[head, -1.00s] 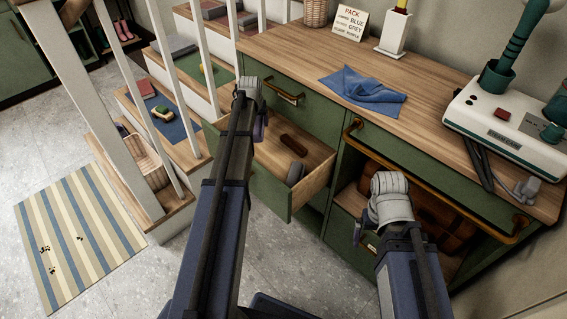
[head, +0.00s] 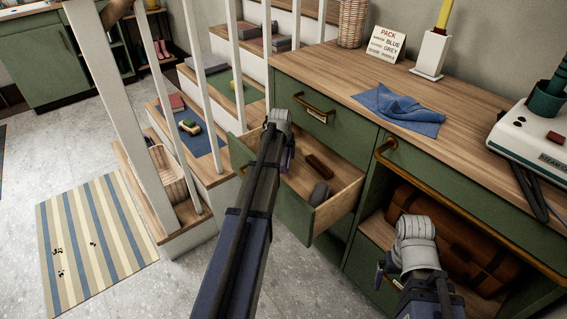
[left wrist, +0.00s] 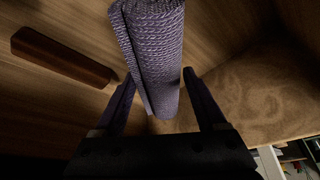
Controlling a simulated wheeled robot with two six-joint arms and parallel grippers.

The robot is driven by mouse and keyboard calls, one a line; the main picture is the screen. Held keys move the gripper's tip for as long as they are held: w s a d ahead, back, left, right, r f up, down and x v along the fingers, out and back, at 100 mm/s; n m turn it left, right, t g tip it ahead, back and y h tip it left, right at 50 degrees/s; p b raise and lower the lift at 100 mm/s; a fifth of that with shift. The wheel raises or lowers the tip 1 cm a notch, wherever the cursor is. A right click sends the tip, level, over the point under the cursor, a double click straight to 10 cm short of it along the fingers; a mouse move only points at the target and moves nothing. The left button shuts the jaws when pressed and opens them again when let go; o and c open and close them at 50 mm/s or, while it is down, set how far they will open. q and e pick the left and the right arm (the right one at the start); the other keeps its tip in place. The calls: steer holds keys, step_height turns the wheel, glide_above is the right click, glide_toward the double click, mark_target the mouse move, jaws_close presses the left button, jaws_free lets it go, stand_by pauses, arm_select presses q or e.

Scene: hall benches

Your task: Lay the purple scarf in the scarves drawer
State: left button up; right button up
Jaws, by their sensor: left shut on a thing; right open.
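The purple scarf (left wrist: 150,50) is a knitted roll in the left wrist view. My left gripper (left wrist: 158,85) is shut on it, one finger on each side. In the head view my left gripper (head: 286,150) is over the open drawer (head: 338,209) in the green cabinet; the arm hides most of the scarf there. I cannot tell whether the scarf touches the drawer floor. My right gripper (head: 390,276) is open, low before the cabinet; its wrist partly hides it.
A blue cloth (head: 400,107) lies on the wooden counter (head: 345,70). A sign (head: 386,43) and a white steamer base (head: 530,143) stand there too. A brown case (head: 460,240) sits in the open compartment. White stair balusters (head: 192,40) rise left of the drawer.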

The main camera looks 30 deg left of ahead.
arm_select(q)
steer(key=shift+f+b, duration=1.45)
steer(key=shift+f, duration=0.3)
steer(key=shift+f, duration=0.1)
steer(key=o, duration=1.5)
steer(key=p+v, duration=1.1)
steer(key=v, duration=0.1)
steer(key=shift+r, duration=0.2)
